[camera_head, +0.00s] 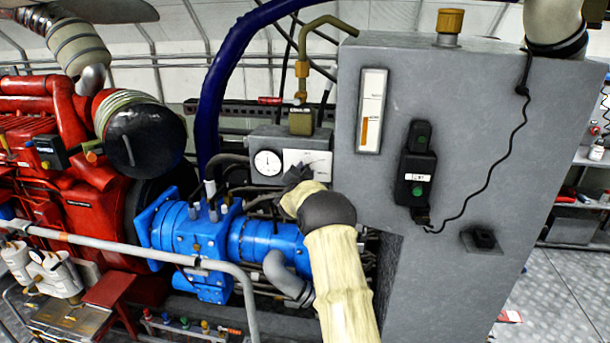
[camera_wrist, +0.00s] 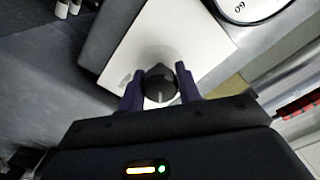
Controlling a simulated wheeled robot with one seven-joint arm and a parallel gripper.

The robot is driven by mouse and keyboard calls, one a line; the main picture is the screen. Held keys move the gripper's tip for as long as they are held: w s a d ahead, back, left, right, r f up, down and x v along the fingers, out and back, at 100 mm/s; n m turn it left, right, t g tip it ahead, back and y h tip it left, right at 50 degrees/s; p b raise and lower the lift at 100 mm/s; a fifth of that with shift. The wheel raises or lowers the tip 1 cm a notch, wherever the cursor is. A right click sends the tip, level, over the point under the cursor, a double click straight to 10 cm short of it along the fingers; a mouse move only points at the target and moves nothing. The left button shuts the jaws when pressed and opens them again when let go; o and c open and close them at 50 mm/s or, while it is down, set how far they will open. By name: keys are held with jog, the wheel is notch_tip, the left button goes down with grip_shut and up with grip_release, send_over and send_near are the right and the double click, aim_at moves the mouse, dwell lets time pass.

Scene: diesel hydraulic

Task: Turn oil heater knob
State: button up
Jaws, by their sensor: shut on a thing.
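The oil heater knob (camera_wrist: 161,84) is a small round black knob on a white plate (camera_wrist: 150,45) in the wrist view. My gripper (camera_wrist: 161,92) has a dark purple finger on each side of it and is shut on it. In the head view the white plate (camera_head: 309,158) is on a grey box beside a round gauge, and my gripper (camera_head: 297,175) reaches up to its lower edge. The knob is hidden behind my gripper in the head view.
A round white gauge (camera_head: 267,163) is left of the plate. A large grey cabinet (camera_head: 455,130) with a black switch box (camera_head: 416,170) stands close on the right. Blue pump housing (camera_head: 265,242) lies below, and a grey handrail (camera_head: 150,255) crosses in front.

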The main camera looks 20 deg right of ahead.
jog(key=n+b, duration=0.1)
jog(key=n, duration=0.3)
jog(key=shift+f, duration=0.1)
jog(key=n, duration=0.5)
jog(key=shift+n+b, duration=0.3)
jog(key=shift+n, duration=0.1)
jog(key=o, duration=1)
jog(key=shift+s, duration=0.15)
jog(key=b+v, duration=0.7)
jog(key=v, duration=1)
